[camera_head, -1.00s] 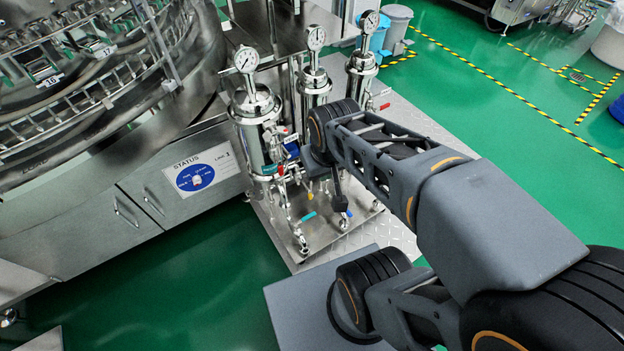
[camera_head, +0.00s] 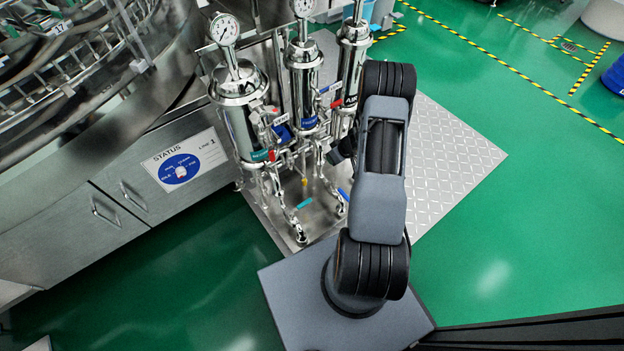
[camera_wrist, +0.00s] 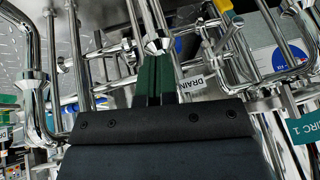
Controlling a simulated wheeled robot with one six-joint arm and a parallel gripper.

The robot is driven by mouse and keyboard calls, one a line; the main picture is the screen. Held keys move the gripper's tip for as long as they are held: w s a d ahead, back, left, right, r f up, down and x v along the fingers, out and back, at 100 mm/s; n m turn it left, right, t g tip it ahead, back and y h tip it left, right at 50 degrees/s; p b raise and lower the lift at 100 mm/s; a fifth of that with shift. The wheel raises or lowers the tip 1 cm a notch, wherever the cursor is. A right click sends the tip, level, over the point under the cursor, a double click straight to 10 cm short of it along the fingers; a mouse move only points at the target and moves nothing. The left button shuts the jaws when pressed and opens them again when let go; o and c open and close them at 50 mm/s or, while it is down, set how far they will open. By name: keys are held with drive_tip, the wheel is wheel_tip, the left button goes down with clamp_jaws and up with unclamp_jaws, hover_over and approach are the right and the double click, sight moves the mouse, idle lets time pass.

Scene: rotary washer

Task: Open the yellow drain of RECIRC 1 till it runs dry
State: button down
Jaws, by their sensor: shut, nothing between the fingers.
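The left steel filter housing (camera_head: 237,125) has a teal tag (camera_head: 262,155). In the wrist view a teal tag (camera_wrist: 304,125) reads "CIRC 1" at the right edge. A white DRAIN tag (camera_wrist: 192,84) hangs just right of my gripper (camera_wrist: 157,62), whose dark green fingers are together and empty among the steel pipes. A yellow part (camera_wrist: 222,6) shows at the top of the wrist view, apart from the fingers. A small yellow spot (camera_head: 304,182) shows low among the pipes in the head view; I cannot tell which housing it serves. My arm hides the fingertips there.
Two more housings stand beside the first, with a blue tag (camera_head: 308,122) and a black tag (camera_head: 350,100). A teal handle (camera_head: 304,203) and a blue handle (camera_head: 343,194) sit low in front. Pipes crowd my gripper. Green floor (camera_head: 480,220) is clear at right.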

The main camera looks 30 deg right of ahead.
sight(304, 180)
drive_tip(key=a+f+g+y+b, duration=0.1)
drive_tip(key=a+f+y+b, duration=0.1)
drive_tip(key=a+f+b, duration=0.3)
drive_tip(key=w+a+f, duration=0.1)
drive_tip(key=a+f, duration=0.2)
drive_tip(key=f, duration=0.1)
drive_tip(key=shift+y, duration=0.4)
